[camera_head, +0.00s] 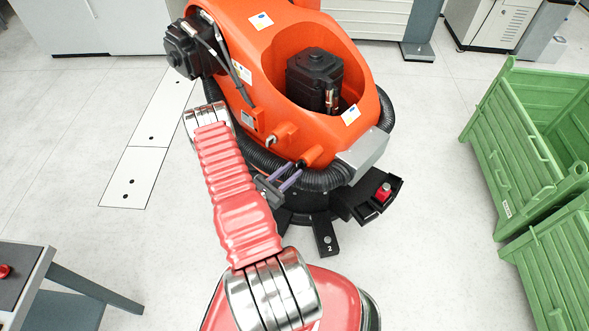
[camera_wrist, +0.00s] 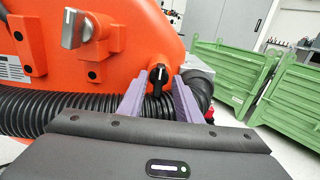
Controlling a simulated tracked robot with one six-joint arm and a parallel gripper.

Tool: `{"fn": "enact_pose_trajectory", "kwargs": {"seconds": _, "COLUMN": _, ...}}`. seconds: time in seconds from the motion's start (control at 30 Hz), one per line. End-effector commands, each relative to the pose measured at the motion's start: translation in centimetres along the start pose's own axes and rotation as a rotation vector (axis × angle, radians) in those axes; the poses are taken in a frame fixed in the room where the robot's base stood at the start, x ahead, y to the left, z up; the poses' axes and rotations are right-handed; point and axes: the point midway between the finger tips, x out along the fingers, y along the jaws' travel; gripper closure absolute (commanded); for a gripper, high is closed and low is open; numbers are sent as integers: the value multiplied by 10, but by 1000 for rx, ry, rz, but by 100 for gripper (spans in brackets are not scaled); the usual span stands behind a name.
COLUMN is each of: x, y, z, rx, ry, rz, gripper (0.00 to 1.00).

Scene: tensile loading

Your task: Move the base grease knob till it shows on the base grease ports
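A small black knob (camera_wrist: 158,77) with a pale mark on it sits on the lower edge of the orange machine (camera_wrist: 120,45). Its lower part points roughly downward. A larger grey knob (camera_wrist: 75,28) is on an orange block further left. I cannot read labels that tell which is the base grease knob, and no port markings are legible. My gripper (camera_wrist: 159,83) is open, its purple fingers on either side of the black knob in the wrist view; contact cannot be told. In the head view my gripper (camera_head: 291,176) is close to the machine's lower front, the black knob not clearly visible.
A black ribbed hose (camera_wrist: 60,103) runs below the knobs. A grey box (camera_head: 362,153) juts out right of the gripper. A red button (camera_head: 383,192) is on the black base. Green crates (camera_head: 530,150) stand at right; a dark table (camera_head: 25,275) stands front left. Floor between is clear.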

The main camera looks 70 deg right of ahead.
Motion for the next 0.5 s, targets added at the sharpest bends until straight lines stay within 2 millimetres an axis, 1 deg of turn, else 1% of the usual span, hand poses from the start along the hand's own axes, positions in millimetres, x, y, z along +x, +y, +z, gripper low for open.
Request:
{"fn": "enact_pose_trajectory", "kwargs": {"seconds": 0.03, "x": 6, "y": -1, "z": 0, "rx": 1, "ry": 0, "rz": -2, "gripper": 69}}
{"fn": "enact_pose_trajectory", "kwargs": {"seconds": 0.2, "x": 20, "y": 0, "z": 0, "rx": 1, "ry": 0, "rz": -1, "gripper": 69}}
{"fn": "enact_pose_trajectory", "kwargs": {"seconds": 0.5, "x": 24, "y": 0, "z": 0, "rx": 0, "ry": 0, "rz": 0, "gripper": 69}}
